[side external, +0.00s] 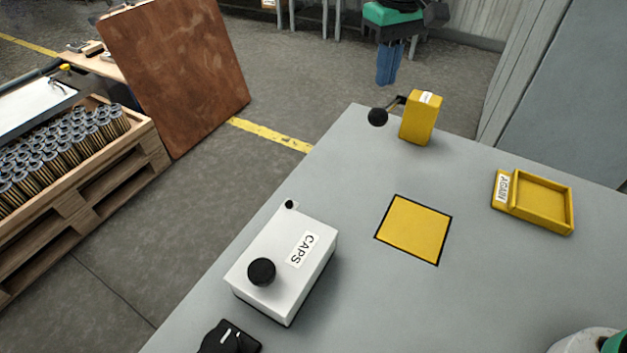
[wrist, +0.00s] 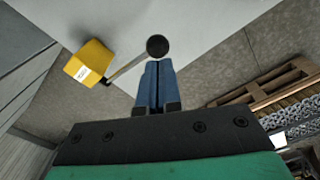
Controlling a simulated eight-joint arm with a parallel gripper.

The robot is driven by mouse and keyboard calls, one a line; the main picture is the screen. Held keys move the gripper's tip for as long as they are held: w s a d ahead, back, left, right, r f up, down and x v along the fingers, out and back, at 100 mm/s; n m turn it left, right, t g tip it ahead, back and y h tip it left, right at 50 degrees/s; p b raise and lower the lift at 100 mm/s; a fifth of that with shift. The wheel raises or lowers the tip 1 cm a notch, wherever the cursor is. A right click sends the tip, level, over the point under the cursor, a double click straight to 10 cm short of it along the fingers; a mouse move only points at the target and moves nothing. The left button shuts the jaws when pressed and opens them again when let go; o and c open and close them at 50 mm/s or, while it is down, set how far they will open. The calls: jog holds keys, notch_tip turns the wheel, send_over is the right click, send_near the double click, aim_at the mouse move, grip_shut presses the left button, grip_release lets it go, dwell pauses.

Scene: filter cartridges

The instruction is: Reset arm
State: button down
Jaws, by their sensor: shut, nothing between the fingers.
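My gripper (side external: 387,80), with blue fingers below a green and black body, is at the top of the side view. It also shows in the wrist view (wrist: 157,64), where the two fingers are together with nothing between them. A yellow box (side external: 420,118) stands upright near the far corner of the grey table (side external: 340,310). Its lever ends in a black ball (side external: 377,116). In the wrist view the yellow box (wrist: 86,58) is left of the fingers, and the black ball (wrist: 158,46) appears just beyond the fingertips. I cannot tell the gap between them.
A wooden crate (side external: 140,150) of cartridges and a brown board (side external: 180,70) stand left. Table space around the square is clear.

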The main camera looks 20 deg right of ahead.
jog(key=s+d+r+m+t, duration=0.2)
jog(key=s+d+t, duration=0.1)
jog(key=s+d, duration=0.45)
jog(key=s+d+f+m+t, duration=0.1)
jog(key=s+d+f+t, duration=0.3)
jog(key=s+d+f, duration=0.1)
jog(key=shift+s+d+f, duration=0.15)
jog(key=shift+s+f, duration=0.4)
jog(key=shift+s, duration=0.65)
dwell(0.4)
